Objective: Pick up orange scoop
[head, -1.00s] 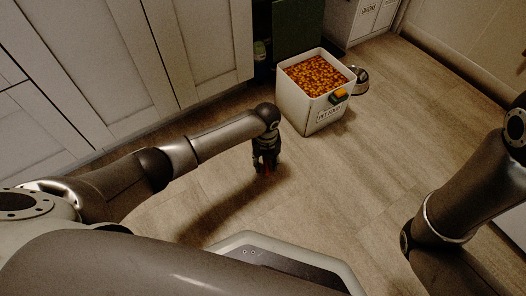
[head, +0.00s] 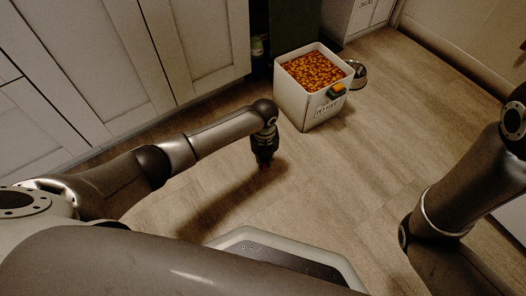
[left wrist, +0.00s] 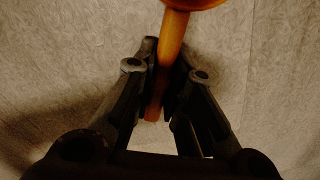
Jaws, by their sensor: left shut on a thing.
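The orange scoop (left wrist: 174,40) shows in the left wrist view, its handle running down between the fingers and its wider head cut off by the top edge. My left gripper (left wrist: 165,88) is shut on the handle. In the head view my left gripper (head: 264,158) points down close above the floor, in front of the pet food bin. The scoop is mostly hidden there; only a small reddish spot shows at the fingertips. My right arm shows at the right, but its gripper is out of view.
A white pet food bin (head: 291,101) full of orange-brown kibble stands ahead, with a small orange and green object (head: 336,91) at its rim. A metal bowl (head: 359,72) sits behind it. Cabinets (head: 190,45) line the left. The floor (head: 370,160) to the right is clear.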

